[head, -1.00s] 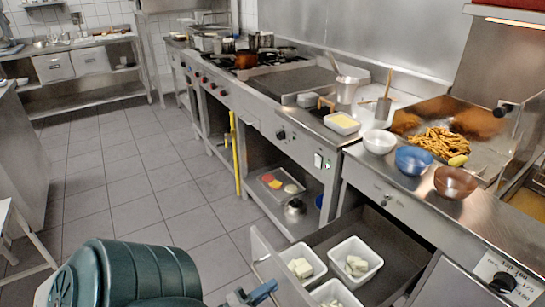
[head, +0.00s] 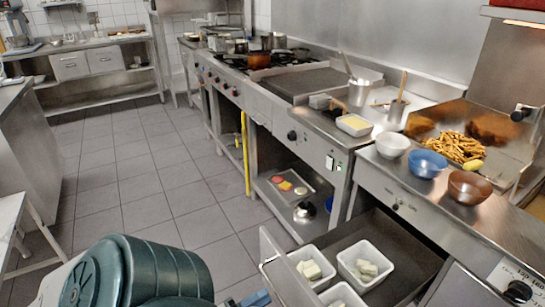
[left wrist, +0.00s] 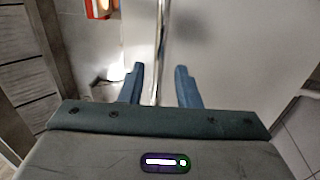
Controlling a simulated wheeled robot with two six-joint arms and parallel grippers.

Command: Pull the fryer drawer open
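The fryer drawer (head: 273,258) is pulled out from under the steel counter and stands well open. White tubs with pale blocks sit inside it. My left gripper (head: 246,300) is at the bottom edge of the head view, in front of the drawer's front panel, and is partly cut off. In the left wrist view the two blue fingers (left wrist: 160,86) are apart, with a thin metal bar handle (left wrist: 161,45) running between them. A gap shows on both sides of the bar. My right gripper is not in view.
The counter holds a white bowl (head: 393,144), a blue bowl (head: 427,163), a brown bowl (head: 469,187) and fries (head: 459,147). An open shelf (head: 266,189) stands left of the drawer. The tiled floor (head: 160,170) to the left is clear.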

